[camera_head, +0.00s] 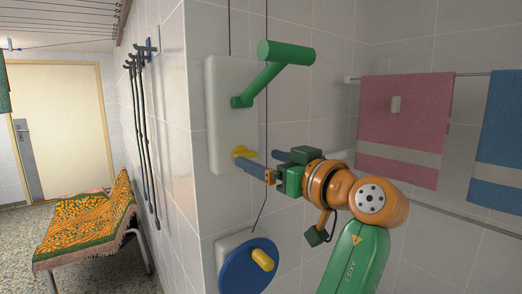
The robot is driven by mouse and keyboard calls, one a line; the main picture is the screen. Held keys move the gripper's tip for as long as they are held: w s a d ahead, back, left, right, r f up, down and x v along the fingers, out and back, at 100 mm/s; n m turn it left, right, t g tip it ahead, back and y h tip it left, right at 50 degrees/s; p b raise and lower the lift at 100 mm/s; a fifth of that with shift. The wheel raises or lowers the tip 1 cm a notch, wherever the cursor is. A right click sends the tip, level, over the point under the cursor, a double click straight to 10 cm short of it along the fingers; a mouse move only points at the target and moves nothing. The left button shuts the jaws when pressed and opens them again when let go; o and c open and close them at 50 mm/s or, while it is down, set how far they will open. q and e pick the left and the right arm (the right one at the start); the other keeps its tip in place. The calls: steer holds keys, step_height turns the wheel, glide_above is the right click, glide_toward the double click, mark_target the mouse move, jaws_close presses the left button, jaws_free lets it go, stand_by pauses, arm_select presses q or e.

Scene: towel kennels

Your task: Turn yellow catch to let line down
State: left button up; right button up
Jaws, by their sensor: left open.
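The yellow catch (243,152) sticks out low on the white wall plate (222,135). A green crank handle (284,54) sits above it on the same plate. A thin dark line (266,105) hangs down in front of the plate's right side. My left gripper (257,158) is open, just right of the catch, with its grey-blue fingers pointing at the plate. One finger reaches very close to the catch; I cannot tell if they touch. My right gripper is not in view.
Below is a blue wheel (247,268) with a yellow knob. Pink (405,120) and blue (504,125) towels hang on rails at right. A bench (85,225) with a patterned cloth and a door (65,115) are at left. Dark sticks (141,120) hang on the side wall.

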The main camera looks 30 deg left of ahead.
mark_target(248, 154)
arm_select(q)
steer(key=x, duration=0.2)
steer(key=s+p+x, duration=0.1)
steer(key=x, duration=0.1)
steer(key=shift+w+a+r, duration=0.15)
steer(key=shift+a, duration=0.2)
steer(key=shift+w, duration=0.25)
steer(key=shift+w+d, duration=0.1)
steer(key=shift+w, duration=0.05)
steer(key=c, duration=1.4)
